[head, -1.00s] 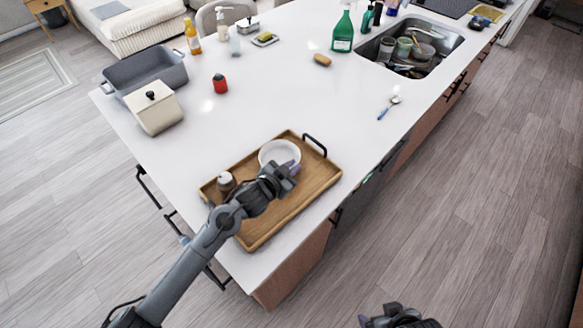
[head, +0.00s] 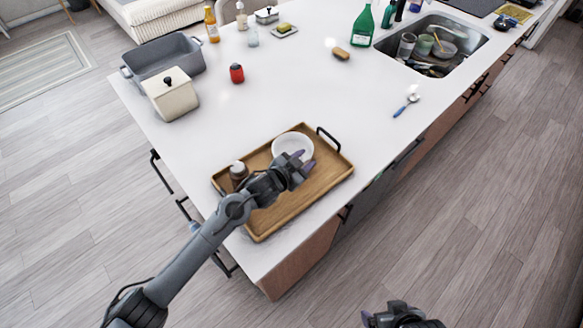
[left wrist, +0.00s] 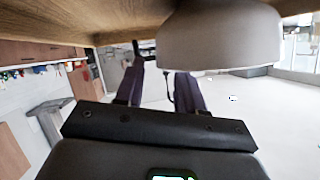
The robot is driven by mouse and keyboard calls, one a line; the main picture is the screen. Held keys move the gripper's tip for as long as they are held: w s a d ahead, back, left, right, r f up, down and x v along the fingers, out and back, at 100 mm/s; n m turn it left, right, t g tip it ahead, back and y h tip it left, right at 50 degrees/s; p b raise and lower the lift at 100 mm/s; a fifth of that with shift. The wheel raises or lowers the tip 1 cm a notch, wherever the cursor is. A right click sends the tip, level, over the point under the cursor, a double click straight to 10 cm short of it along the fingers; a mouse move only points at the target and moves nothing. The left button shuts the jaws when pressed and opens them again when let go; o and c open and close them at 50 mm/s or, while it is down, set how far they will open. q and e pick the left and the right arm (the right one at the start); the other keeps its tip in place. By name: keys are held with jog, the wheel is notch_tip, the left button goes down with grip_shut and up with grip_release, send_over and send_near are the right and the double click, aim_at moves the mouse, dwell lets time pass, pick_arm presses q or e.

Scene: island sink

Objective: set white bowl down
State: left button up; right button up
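The white bowl (head: 291,143) rests upright in the wooden tray (head: 318,180), towards its far right end. My left gripper (head: 305,170) is at the bowl's near right side, its purple fingers partly covering the rim. In the left wrist view, which is upside down, the two fingers (left wrist: 160,85) stand apart with a gap between them. The bowl (left wrist: 222,40) shows there beside the fingers, its base towards the tray (left wrist: 120,22), and it hides one fingertip. My right gripper (head: 385,317) is at the bottom edge, away from the counter; its finger opening is unclear.
A brown jar with a pale lid (head: 238,172) stands in the tray near my left wrist. The tray has a dark handle (head: 329,138). The counter's middle is clear.

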pick_arm(q)
jog(key=p+v, duration=0.1)
jog(key=v, duration=1)
jog(key=shift+s+a, duration=0.2)
jog(key=shift+s, duration=0.05)
jog(key=shift+r, duration=0.15)
